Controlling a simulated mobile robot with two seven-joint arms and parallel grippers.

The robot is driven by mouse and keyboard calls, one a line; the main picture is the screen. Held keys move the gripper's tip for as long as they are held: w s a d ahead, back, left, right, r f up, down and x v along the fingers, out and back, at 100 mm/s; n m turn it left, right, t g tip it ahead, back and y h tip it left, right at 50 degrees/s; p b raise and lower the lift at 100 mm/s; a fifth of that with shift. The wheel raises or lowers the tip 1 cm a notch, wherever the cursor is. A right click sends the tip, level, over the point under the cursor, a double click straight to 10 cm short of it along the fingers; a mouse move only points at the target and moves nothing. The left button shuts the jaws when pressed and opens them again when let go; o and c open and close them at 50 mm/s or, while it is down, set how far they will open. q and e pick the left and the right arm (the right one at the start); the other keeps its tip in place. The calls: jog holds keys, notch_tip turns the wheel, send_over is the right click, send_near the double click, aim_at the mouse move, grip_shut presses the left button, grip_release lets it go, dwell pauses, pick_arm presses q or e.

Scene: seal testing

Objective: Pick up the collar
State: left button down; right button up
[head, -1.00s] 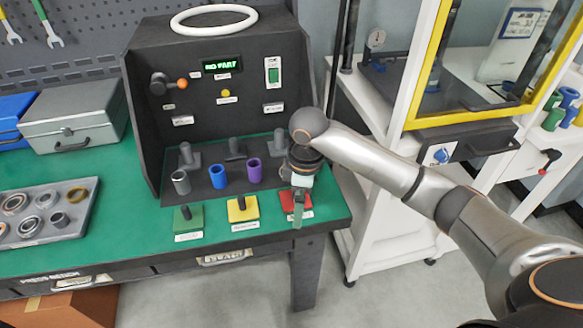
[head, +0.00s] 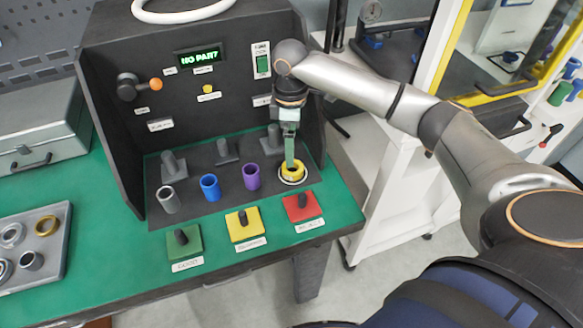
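Three upright hollow sleeves, grey (head: 168,200), blue (head: 210,188) and purple (head: 251,177), stand in a row on the dark test rig's base. To their right sits a yellow ring (head: 283,178) with a pale rim around it. I cannot tell which of these is the collar. My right gripper (head: 290,163) points down at the yellow ring, with its fingertips at or inside the opening. The fingers show nearly edge-on, so I cannot tell their gap or any contact. My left gripper is not in view.
Green (head: 184,244), yellow (head: 245,228) and red (head: 302,208) pads with dark knobs lie in front. Grey posts (head: 174,165) stand behind the sleeves. The rig's screen (head: 199,56) reads NO PART. A parts tray (head: 58,262) lies left; a white cart (head: 390,200) stands right.

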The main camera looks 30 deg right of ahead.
jog(key=shift+f, duration=0.9)
jog(key=f, duration=0.4)
jog(key=shift+s+d+f, duration=0.15)
jog(key=shift+s+d, duration=0.1)
jog(key=shift+s, duration=0.15)
jog(key=shift+f, duration=0.5)
jog(key=shift+r, duration=0.1)
grip_shut()
